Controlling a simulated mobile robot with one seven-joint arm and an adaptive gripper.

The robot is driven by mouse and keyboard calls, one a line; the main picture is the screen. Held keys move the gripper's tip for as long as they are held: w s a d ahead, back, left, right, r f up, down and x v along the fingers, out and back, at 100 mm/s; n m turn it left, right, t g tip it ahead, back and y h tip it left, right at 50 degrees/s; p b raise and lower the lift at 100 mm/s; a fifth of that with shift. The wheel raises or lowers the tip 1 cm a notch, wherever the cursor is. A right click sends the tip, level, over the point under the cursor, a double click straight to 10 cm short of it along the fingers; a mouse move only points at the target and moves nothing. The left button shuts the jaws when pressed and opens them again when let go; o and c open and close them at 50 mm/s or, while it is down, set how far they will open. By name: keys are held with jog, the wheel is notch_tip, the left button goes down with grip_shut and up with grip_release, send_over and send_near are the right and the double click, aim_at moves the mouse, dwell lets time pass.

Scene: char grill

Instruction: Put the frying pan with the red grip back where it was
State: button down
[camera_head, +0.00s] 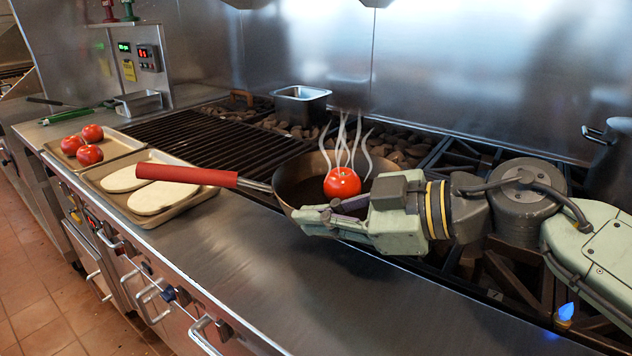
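The frying pan (284,198) is at the middle of the view, with its red grip (186,174) pointing left over the tray of flat bread. A red tomato (342,183) is in the pan, and pale steam-like wisps rise around it. My gripper (322,215) is at the pan's near right side, overlapping its rim in the picture. The gripper and wrist hide that part of the pan. I cannot tell whether the fingers hold the rim or are only in front of it. What supports the pan is hidden.
A tray (180,216) holds flat bread pieces; another tray (117,145) holds several tomatoes. The char grill grate (190,134) lies behind. A metal container (301,104) stands at the back. A small blue flame (566,311) burns at lower right. The front steel counter (250,270) is clear.

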aim_at(294, 172)
jog(key=w+a+p, duration=0.1)
jog(key=w, duration=0.4)
jog(key=w+a+p, duration=0.1)
jog(key=w, duration=0.4)
jog(key=w+a+f+p, duration=0.1)
jog(key=w+a, duration=0.1)
jog(key=w, duration=0.3)
jog(key=shift+f, duration=0.1)
jog(key=shift+f+p, duration=0.5)
jog(key=shift+f, duration=1.3)
jog(key=shift+f, duration=0.1)
jog(key=c, duration=2.3)
grip_release()
jog(key=shift+f, duration=0.1)
jog(key=o, duration=0.5)
jog(key=b+v, duration=0.2)
jog(key=v, duration=1)
jog(key=shift+b, duration=0.3)
